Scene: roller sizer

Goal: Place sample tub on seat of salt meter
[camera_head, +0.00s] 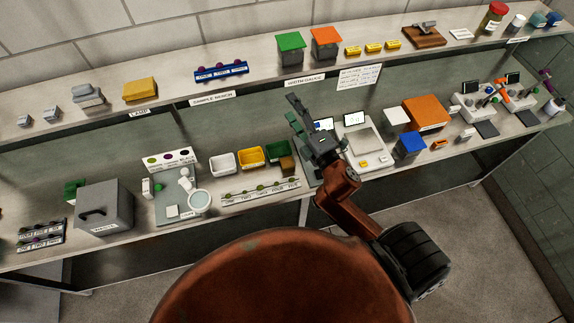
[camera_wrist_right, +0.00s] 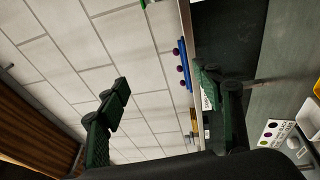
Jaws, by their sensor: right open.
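My right gripper (camera_head: 298,112) is raised over the bench's middle, empty. In the right wrist view its two fingers (camera_wrist_right: 165,86) stand wide apart with nothing between them. I cannot tell for sure which instrument is the salt meter. Candidates are two small white instruments with screens, one (camera_head: 470,106) and another (camera_head: 506,94), at the right end of the bench. A white scale-like device (camera_head: 362,137) with a lit screen stands just right of my gripper. Another lit screen (camera_head: 323,124) is partly hidden behind it. I cannot clearly pick out the sample tub. My left gripper is not in view.
White (camera_head: 222,162), yellow (camera_head: 250,156) and green (camera_head: 278,150) bins stand left of my gripper. A blue box (camera_head: 410,146) and an orange box (camera_head: 426,112) stand to the right. An upper shelf (camera_head: 185,86) runs behind, holding green and orange-lidded boxes.

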